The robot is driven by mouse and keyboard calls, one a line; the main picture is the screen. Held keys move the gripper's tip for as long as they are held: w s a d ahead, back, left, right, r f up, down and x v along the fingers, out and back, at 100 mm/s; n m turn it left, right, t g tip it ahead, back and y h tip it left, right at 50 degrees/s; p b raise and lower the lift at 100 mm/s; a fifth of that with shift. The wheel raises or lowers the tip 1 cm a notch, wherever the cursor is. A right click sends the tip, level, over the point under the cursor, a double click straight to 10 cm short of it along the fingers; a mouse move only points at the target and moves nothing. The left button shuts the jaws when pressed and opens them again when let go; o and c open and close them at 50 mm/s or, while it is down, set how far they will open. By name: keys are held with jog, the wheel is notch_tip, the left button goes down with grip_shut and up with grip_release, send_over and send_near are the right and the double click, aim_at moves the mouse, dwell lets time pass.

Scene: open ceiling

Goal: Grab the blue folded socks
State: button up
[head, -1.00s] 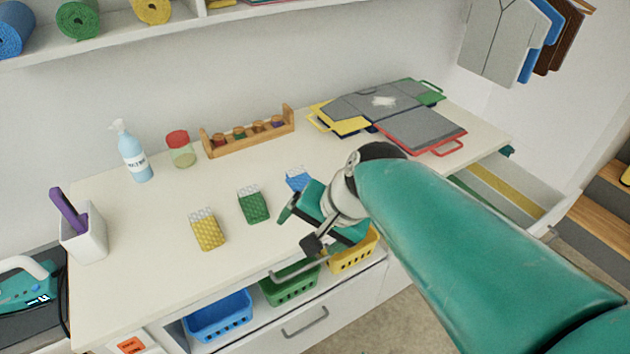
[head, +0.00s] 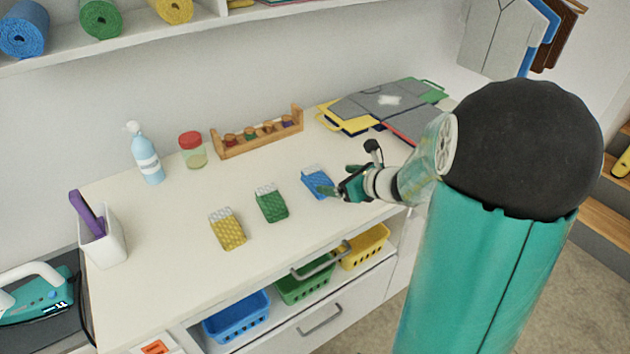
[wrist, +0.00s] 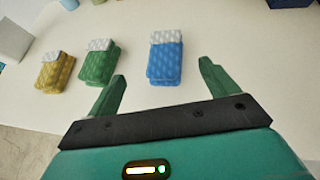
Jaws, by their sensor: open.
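The blue folded socks (head: 317,182) lie on the white tabletop, a blue bundle with a white patterned band at one end. In the wrist view the blue socks (wrist: 165,62) lie ahead of my gripper (wrist: 160,80), between the lines of its two green fingers and a little beyond the tips. My gripper (head: 340,190) is open and empty, just right of the blue socks in the head view. Whether a finger touches them there cannot be told. Green folded socks (head: 271,203) and yellow folded socks (head: 227,230) lie in a row to their left.
Behind stand a wooden rack (head: 258,136), a jar with a red lid (head: 193,152) and a blue bottle (head: 147,160). Folding boards (head: 375,107) lie at the back right. Blue (head: 236,316), green (head: 305,285) and yellow (head: 364,247) baskets sit in the open drawer below.

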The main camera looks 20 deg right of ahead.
aim_at(318, 177)
jog(key=shift+w+a+f, duration=0.1)
jog(key=shift+w+f, duration=0.3)
jog(key=shift+w, duration=0.2)
jog(key=shift+x, duration=3.1)
jog(key=c, duration=1.1)
